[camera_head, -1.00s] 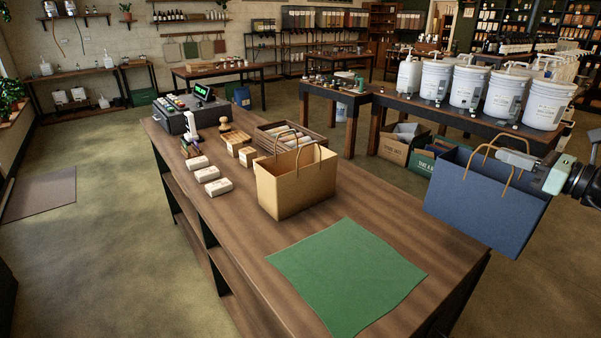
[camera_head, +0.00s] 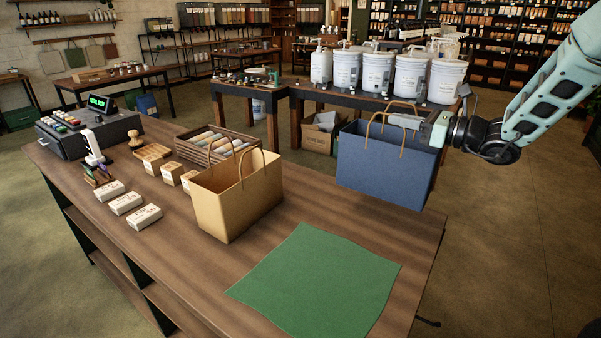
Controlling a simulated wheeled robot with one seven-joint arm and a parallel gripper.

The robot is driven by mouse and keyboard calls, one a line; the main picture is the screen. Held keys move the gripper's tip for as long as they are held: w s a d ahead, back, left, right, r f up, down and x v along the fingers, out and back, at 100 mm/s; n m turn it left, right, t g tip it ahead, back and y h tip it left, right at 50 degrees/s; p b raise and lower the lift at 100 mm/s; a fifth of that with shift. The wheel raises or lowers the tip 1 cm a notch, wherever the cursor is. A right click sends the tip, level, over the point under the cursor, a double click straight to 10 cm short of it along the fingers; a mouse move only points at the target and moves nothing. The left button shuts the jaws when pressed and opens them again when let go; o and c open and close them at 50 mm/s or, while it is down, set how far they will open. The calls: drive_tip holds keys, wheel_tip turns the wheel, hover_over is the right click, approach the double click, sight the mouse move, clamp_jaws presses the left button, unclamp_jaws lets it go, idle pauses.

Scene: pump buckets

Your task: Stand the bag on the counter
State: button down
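A dark blue paper bag (camera_head: 385,165) with tan loop handles hangs upright from my gripper (camera_head: 404,121). My gripper comes in from the right and is shut on the bag's handles, above its top edge. In the picture, the bag's bottom overlaps the far right edge of the wooden counter (camera_head: 300,318). I cannot tell whether it touches the counter top. A tan paper bag (camera_head: 238,198) with its own handles stands upright on the counter, left of the blue bag and apart from it. My fingertips are small and partly hidden by the handles.
A green cloth (camera_head: 315,280) lies flat on the counter's near end. White wrapped bars (camera_head: 126,203), a wooden crate (camera_head: 216,147) and a till (camera_head: 85,132) occupy the left part. Bare wood shows between the tan bag and the right edge. White pump buckets (camera_head: 411,75) stand on a table behind.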

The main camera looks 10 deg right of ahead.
sight(402, 157)
wheel_tip(402, 157, down, 9)
drive_tip(key=shift+f+p, duration=0.1)
drive_tip(key=shift+p, duration=1.15)
drive_tip(key=shift+f, duration=0.4)
drive_tip(key=shift+f, duration=0.1)
drive_tip(key=shift+f, duration=0.15)
drive_tip(key=c, duration=1.6)
unclamp_jaws()
drive_tip(key=shift+r, duration=0.25)
